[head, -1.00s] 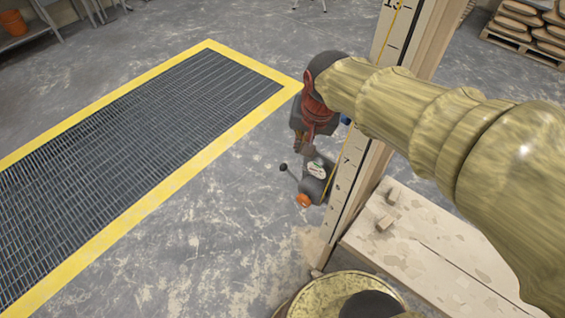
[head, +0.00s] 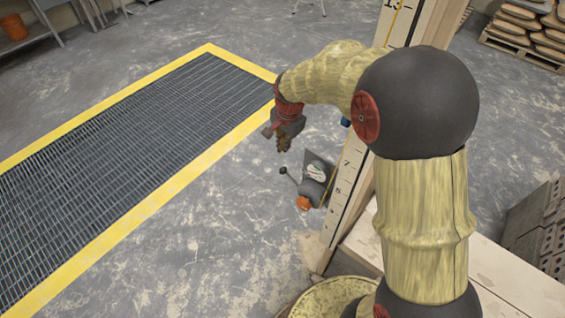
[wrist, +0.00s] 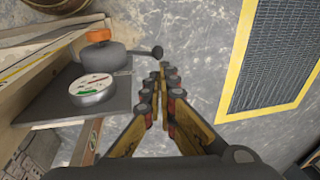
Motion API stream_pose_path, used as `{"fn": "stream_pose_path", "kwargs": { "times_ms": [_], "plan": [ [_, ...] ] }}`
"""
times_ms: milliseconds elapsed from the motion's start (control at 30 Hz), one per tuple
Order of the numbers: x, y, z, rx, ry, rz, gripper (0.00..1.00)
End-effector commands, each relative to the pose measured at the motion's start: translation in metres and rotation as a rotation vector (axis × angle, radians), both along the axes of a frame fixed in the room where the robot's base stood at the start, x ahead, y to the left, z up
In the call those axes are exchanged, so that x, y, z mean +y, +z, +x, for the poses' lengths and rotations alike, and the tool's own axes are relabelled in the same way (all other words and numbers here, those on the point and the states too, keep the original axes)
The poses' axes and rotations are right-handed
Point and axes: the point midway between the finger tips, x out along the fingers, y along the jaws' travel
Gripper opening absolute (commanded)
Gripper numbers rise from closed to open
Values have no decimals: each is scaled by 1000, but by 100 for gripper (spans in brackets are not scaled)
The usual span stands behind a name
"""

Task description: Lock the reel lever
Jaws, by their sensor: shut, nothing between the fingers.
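The reel (head: 316,180) is a dark grey unit with an orange knob (head: 304,202), fixed beside the upright measuring post. Its lever (head: 290,175) is a thin rod with a black ball end that sticks out to the left. In the wrist view the reel (wrist: 98,65) shows at the left, and the lever's ball (wrist: 157,52) is just beyond the fingertips. A round white dial (wrist: 92,88) with red and green marks sits beside the reel on a grey plate. My gripper (head: 283,147) is shut and empty, above and left of the lever, apart from it; it also shows in the wrist view (wrist: 166,70).
The wooden post (head: 350,160) with a number scale stands right of the reel. A pale wooden platform (head: 510,280) lies at the lower right, and a round tub (head: 325,298) at the bottom. The floor left of the lever is open up to the yellow-edged grating (head: 130,165).

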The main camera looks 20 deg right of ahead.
Motion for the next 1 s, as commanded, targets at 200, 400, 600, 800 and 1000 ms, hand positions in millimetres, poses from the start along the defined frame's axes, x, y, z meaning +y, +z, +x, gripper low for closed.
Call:
{"fn": "stream_pose_path", "kwargs": {
  "times_ms": [200,400,600,800,1000],
  "plan": [
    [0,-23,3,3,1,0,0],
    [0,-62,10,4,1,0,0],
    [0,-100,17,4,1,0,0],
    [1,-126,23,1,1,0,0],
    [1,-137,25,1,1,-1,0]
  ]
}}
